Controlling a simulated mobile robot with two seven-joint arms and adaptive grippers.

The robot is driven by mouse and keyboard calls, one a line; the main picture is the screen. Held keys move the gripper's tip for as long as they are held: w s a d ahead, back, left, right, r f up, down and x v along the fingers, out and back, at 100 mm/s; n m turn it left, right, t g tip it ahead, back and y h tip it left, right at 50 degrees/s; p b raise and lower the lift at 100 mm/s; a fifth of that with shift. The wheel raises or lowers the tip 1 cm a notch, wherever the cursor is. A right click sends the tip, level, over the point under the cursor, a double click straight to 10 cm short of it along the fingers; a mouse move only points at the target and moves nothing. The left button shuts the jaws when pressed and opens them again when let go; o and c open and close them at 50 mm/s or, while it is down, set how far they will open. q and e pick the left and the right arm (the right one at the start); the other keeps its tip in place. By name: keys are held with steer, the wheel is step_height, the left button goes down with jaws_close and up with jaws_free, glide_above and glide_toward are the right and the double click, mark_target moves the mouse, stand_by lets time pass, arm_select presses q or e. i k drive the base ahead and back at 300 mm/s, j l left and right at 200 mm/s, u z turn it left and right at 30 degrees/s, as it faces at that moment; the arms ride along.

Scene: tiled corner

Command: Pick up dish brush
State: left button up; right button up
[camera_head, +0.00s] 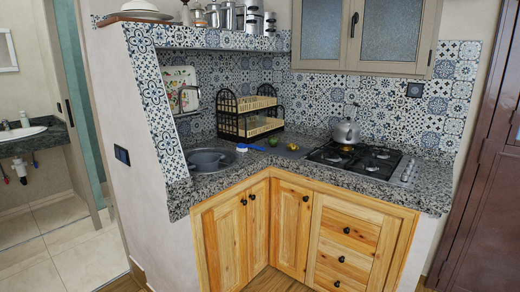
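A small blue and white item, which looks like the dish brush (252,148), lies on the speckled grey countertop (262,162). It is just right of the round sink (210,158) and in front of the dish rack (250,113). Neither of my grippers shows in the head view.
A gas stove (362,160) with a kettle (346,131) stands to the right. Small green and yellow items lie near the brush. Wooden cabinets (290,225) are below the counter. A tiled side wall (155,105) rises left of the sink.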

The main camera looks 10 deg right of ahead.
mark_target(242, 147)
steer(key=i+l+u, duration=0.3)
steer(key=i+l, duration=0.2)
steer(key=i, duration=0.25)
steer(key=i+l+u, duration=0.25)
steer(key=i+l, duration=0.4)
